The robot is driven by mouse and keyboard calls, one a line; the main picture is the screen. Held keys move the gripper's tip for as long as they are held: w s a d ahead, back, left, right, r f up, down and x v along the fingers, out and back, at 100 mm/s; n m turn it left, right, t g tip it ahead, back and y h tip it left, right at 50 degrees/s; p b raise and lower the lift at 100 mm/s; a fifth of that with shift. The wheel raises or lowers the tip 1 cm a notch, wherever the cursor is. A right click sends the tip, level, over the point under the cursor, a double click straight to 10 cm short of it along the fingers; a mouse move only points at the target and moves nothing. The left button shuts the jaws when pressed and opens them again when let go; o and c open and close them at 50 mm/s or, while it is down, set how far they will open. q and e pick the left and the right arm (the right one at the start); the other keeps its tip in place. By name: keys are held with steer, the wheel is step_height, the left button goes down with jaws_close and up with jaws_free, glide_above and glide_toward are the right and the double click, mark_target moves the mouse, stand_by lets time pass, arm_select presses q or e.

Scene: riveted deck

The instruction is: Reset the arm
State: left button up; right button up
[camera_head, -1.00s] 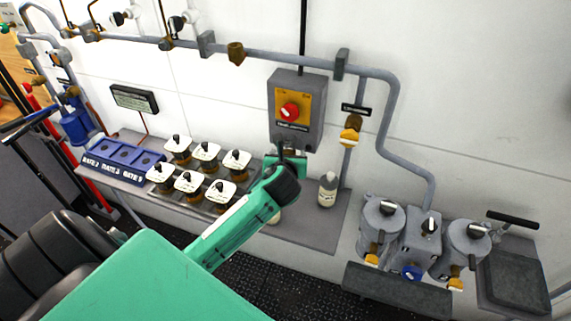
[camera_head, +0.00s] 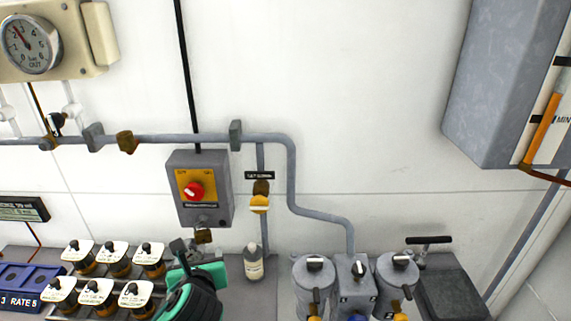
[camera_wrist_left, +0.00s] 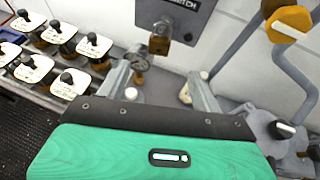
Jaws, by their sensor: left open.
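My left arm is green and dark and shows at the bottom of the head view. Its gripper (camera_head: 188,252) is just below the grey switch box (camera_head: 215,215), partly hidden by my own wrist. In the left wrist view the two grey fingers of the gripper (camera_wrist_left: 160,88) are spread apart, with nothing held between them. The switch box has a red knob (camera_head: 193,191) on a yellow plate. A brass padlock (camera_wrist_left: 160,38) hangs under the box, beyond the fingertips. My right gripper is in neither view.
A white bottle (camera_head: 253,263) stands on the shelf right of my gripper. Several white-topped knobbed jars (camera_head: 112,252) and a blue rack (camera_head: 22,285) are left. Grey canisters (camera_head: 315,278) stand right. A pipe (camera_head: 265,138) crosses the wall; a grey cabinet (camera_head: 500,90) hangs upper right.

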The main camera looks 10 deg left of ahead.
arm_select(q)
steer(key=s+d+f+n+g+h, duration=0.35)
steer(key=s+f+n, duration=0.65)
steer(key=n, duration=0.4)
steer(key=s+d+f+n+g+h, duration=0.4)
steer(key=s+f+n, duration=0.4)
steer(key=s+n, duration=0.45)
step_height(320, 180, down, 32)
steer(key=n+g+y, duration=0.1)
steer(key=n+g, duration=0.1)
steer(key=s+a+f, duration=0.1)
steer(key=s+f, duration=0.8)
steer(key=s+a+f+g, duration=0.1)
steer(key=s+a+f, duration=0.1)
steer(key=s+f, duration=0.8)
steer(key=shift+a+f+m, duration=0.15)
steer(key=shift+a+m, duration=0.15)
steer(key=shift+m, duration=0.05)
steer(key=shift+c, duration=0.2)
stand_by(0.6)
